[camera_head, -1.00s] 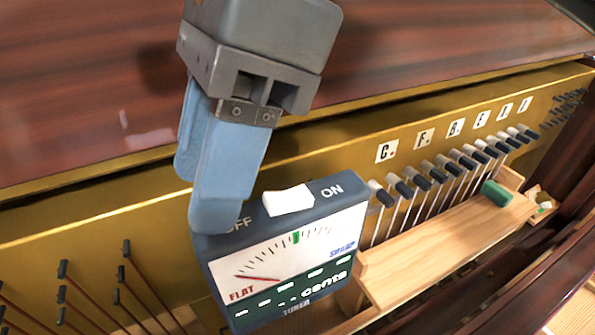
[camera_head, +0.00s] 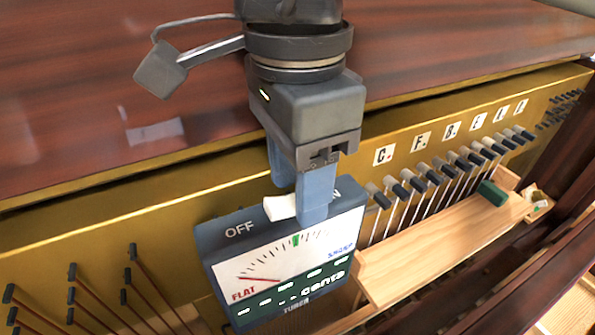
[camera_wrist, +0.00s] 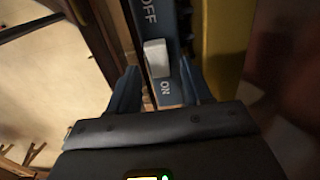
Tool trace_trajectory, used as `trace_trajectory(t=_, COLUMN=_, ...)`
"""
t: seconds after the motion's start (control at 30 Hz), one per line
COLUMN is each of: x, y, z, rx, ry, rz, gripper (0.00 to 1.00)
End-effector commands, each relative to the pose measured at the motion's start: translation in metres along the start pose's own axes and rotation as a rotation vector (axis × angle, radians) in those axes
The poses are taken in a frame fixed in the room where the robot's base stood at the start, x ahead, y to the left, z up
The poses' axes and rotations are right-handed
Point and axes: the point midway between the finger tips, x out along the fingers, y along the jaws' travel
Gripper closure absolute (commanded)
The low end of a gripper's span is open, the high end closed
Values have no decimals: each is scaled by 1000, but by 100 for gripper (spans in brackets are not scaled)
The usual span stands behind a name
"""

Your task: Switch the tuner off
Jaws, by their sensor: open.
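The tuner (camera_head: 235,250) is a dark blue box with a white dial face, its red needle near FLAT. On its top is a white rocker switch (camera_head: 280,207) between the words OFF and ON; it also shows in the wrist view (camera_wrist: 156,58). My gripper (camera_head: 298,195) is over the ON end of the tuner's top, its blue fingers beside the switch. In the wrist view the open fingers (camera_wrist: 163,92) straddle the tuner's top at ON. The front finger hides part of the word ON in the head view. Contact with the switch cannot be told.
A gold rail (camera_head: 100,215) with lettered tags runs behind the tuner. Several dark-tipped pins (camera_head: 440,170) and a wooden tray (camera_head: 430,245) with a green block (camera_head: 491,192) are to the right. Thin pins (camera_head: 125,275) stand at left. Above is a dark wooden panel (camera_head: 60,110).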

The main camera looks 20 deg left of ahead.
Motion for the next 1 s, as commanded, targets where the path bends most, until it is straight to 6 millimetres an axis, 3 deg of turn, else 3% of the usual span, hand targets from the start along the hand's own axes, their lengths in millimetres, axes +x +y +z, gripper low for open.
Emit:
trace_trajectory(t=0.37, x=7, y=0, z=0, rx=0, ry=-1, rz=-1, gripper=51)
trace_trajectory(t=0.87, x=7, y=0, z=0, rx=-1, ry=-1, rz=-1, gripper=99)
trace_trajectory(t=1.0, x=7, y=0, z=0, rx=-1, ry=0, rz=-1, gripper=100)
